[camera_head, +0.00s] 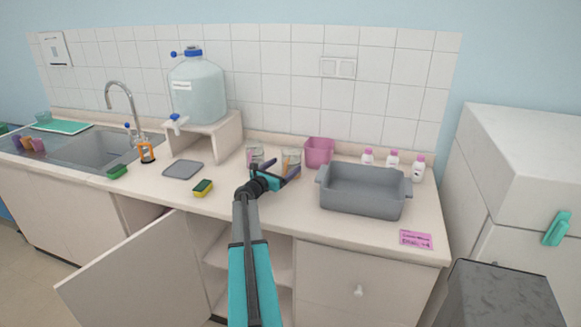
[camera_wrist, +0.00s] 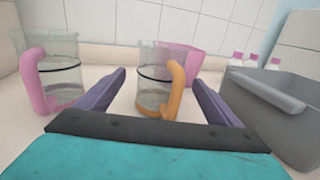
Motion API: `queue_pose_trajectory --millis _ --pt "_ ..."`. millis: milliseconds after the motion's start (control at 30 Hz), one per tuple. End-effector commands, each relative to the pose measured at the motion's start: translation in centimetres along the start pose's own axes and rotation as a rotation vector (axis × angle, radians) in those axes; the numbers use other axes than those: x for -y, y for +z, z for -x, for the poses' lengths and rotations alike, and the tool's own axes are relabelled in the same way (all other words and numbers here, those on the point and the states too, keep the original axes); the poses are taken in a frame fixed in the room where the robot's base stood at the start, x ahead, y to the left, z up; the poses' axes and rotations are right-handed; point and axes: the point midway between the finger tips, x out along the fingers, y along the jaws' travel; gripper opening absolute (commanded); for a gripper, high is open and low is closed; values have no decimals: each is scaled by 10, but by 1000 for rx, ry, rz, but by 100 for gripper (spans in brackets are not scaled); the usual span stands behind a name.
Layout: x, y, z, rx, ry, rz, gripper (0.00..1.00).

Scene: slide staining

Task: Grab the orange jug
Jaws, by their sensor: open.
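The orange jug is a clear glass jug with an orange handle and base and a dark band; it shows in the wrist view (camera_wrist: 152,75), between my two fingers and ahead of them. In the head view the orange jug (camera_head: 290,157) stands at the back of the counter, partly behind my gripper (camera_head: 278,177). My gripper is open and empty, with its purple fingers also in the wrist view (camera_wrist: 158,97). The jug's handle faces me, slightly right. A similar jug with a pink handle (camera_wrist: 35,80) stands to the left, outside the fingers.
A pink container (camera_head: 319,152) stands behind the orange jug. A grey basin (camera_head: 362,203) is close on the right, with several white bottles (camera_head: 418,172) behind it. A yellow-green sponge (camera_head: 203,188) and grey mat (camera_head: 183,170) lie left. A cabinet door (camera_head: 140,275) hangs open below.

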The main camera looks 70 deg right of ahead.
Motion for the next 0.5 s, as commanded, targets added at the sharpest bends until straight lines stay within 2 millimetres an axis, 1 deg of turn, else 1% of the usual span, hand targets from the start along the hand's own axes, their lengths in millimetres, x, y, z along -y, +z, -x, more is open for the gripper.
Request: queue_pose_trajectory --millis 33,200,333,500 --pt "-1 2 -7 -1 -1 1 87" --pt "1 0 -25 0 -3 1 87" --pt "1 0 -32 0 -1 1 87" --pt "1 -1 -35 0 -1 0 87"
